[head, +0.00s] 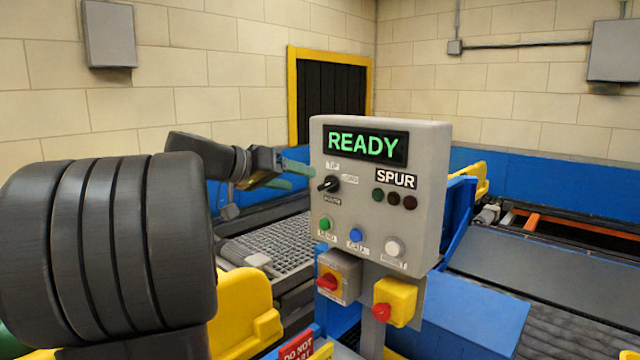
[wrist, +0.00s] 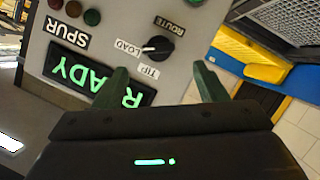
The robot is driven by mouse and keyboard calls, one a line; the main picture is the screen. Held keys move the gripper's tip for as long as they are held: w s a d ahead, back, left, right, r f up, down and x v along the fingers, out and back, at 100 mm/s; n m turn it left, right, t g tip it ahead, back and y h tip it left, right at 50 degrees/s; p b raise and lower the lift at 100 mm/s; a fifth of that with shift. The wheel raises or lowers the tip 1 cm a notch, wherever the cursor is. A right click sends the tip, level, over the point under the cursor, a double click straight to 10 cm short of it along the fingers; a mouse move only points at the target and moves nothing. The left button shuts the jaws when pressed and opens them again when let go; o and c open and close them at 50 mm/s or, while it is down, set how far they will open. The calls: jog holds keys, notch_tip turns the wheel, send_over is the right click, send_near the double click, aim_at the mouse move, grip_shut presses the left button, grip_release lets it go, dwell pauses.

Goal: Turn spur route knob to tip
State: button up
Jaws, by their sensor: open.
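The spur route knob (head: 328,184) is a black rotary knob on the grey control panel (head: 425,165). Labels TIP (head: 332,166) and LOAD (head: 349,178) are above it, ROUTE below. In the wrist view the knob (wrist: 158,47) has a white mark that appears to point towards LOAD (wrist: 128,47) rather than TIP (wrist: 148,71). My gripper (head: 298,174) is just left of the panel in the head view, its green fingers apart. In the wrist view the knob appears beyond the gap between the open fingertips (wrist: 162,80); nothing is held.
The panel's display (head: 366,145) reads READY in green. Three dark lamps sit under the SPUR label (head: 396,179). Green, blue and white buttons line the panel's lower part. A red-and-yellow switch (head: 330,282) and a yellow box with a red button (head: 394,300) are below.

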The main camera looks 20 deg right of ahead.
aim_at(323, 185)
jog(key=x, duration=0.7)
jog(key=shift+s+d+f+p, duration=0.1)
jog(key=shift+d+f+p, duration=0.05)
jog(key=shift+d+p, duration=0.25)
jog(key=c, duration=1)
